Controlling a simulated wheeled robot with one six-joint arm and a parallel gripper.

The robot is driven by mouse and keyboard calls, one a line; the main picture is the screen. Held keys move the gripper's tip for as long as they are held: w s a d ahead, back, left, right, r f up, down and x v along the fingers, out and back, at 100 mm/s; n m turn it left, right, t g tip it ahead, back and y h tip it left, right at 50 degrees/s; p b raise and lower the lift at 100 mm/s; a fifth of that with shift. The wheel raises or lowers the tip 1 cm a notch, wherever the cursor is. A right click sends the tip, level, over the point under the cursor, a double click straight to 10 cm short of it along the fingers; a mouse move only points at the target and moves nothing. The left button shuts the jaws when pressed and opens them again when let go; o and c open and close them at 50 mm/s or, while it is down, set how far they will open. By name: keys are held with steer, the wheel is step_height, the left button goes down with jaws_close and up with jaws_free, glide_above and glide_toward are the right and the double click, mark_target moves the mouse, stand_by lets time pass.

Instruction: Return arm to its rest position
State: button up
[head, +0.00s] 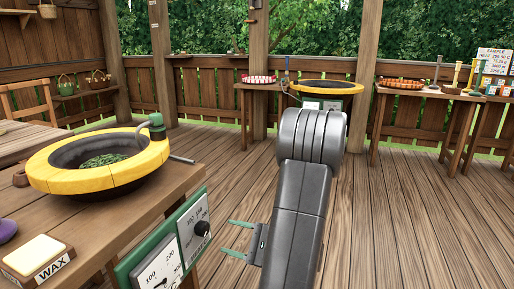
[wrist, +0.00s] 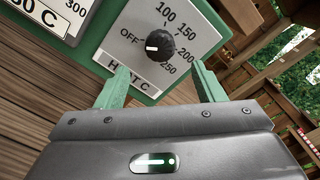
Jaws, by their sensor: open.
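My gripper (head: 238,239) has green fingers and is open and empty. In the head view it is at the lower middle, just right of the green control panel (head: 168,243) on the table's front. My grey arm (head: 300,195) reaches down over the wooden floor. In the wrist view the open fingers (wrist: 160,88) point toward the panel's heat knob (wrist: 160,47), a black dial. The knob's white mark points left, at OFF. The fingers look apart from the knob.
A yellow-rimmed pan (head: 65,179) with green leaves stands on the left table, near a wax block (head: 36,255). A second yellow-rimmed pan (head: 326,87) stands at the back. Tables line the back fence (head: 420,115). The wooden floor (head: 430,215) at right is clear.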

mark_target(207, 230)
steer(key=b+x, duration=0.1)
steer(key=x, duration=0.7)
steer(key=shift+a+b, duration=0.2)
steer(key=shift+b, duration=0.15)
steer(key=shift+d, duration=0.15)
